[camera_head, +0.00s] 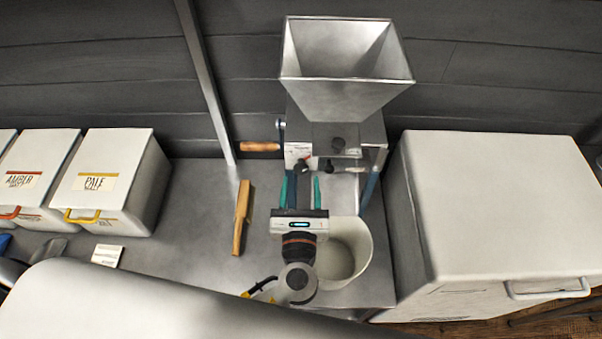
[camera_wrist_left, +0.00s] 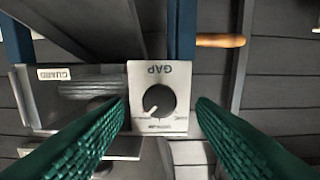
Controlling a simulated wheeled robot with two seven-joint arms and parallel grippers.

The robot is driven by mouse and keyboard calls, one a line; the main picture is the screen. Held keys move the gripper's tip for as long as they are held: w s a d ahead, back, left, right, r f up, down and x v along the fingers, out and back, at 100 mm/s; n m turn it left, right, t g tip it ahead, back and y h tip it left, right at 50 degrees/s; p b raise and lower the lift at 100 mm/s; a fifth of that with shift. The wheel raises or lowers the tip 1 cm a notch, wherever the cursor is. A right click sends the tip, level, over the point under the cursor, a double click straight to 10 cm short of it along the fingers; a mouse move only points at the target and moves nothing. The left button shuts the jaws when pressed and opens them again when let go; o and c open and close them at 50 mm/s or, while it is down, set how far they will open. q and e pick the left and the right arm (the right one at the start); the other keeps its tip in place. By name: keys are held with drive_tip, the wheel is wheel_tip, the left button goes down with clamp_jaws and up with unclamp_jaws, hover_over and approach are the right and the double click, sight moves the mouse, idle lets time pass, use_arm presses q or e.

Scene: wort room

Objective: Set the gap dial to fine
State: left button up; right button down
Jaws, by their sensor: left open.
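The gap dial (camera_wrist_left: 159,100) is a round dark knob on a white plate (camera_wrist_left: 160,70) marked GAP, upside down in the left wrist view. Its white pointer mark points to the lower left there. The small lettering around it is too small to read. In the head view the plate (camera_head: 298,151) is on the mill's front below the hopper. My left gripper (camera_head: 302,182) is open in front of it, its green fingers pointing at the mill. In the left wrist view the fingers are on either side of the knob, with nothing held between them.
The mill's metal hopper (camera_head: 345,75) rises above. A wooden crank handle (camera_head: 260,146) sticks out left of the plate. A white bucket (camera_head: 358,250) stands below. A wooden piece (camera_head: 242,217) lies on the metal table. A large white chest (camera_head: 505,205) is at right, the PALE bin (camera_head: 115,180) at left.

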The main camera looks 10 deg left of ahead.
sight(301, 168)
use_arm(q)
drive_tip(key=shift+w+a, duration=0.2)
drive_tip(key=shift+w, duration=1.15)
use_arm(e)
drive_tip(key=shift+w+d+r, duration=0.15)
drive_tip(key=shift+w+r, duration=0.15)
drive_tip(key=shift+w, duration=0.4)
use_arm(q)
drive_tip(key=shift+c, duration=0.5)
drive_tip(key=c, duration=0.8)
drive_tip(key=shift+c, duration=0.2)
use_arm(e)
drive_tip(key=shift+s, duration=0.2)
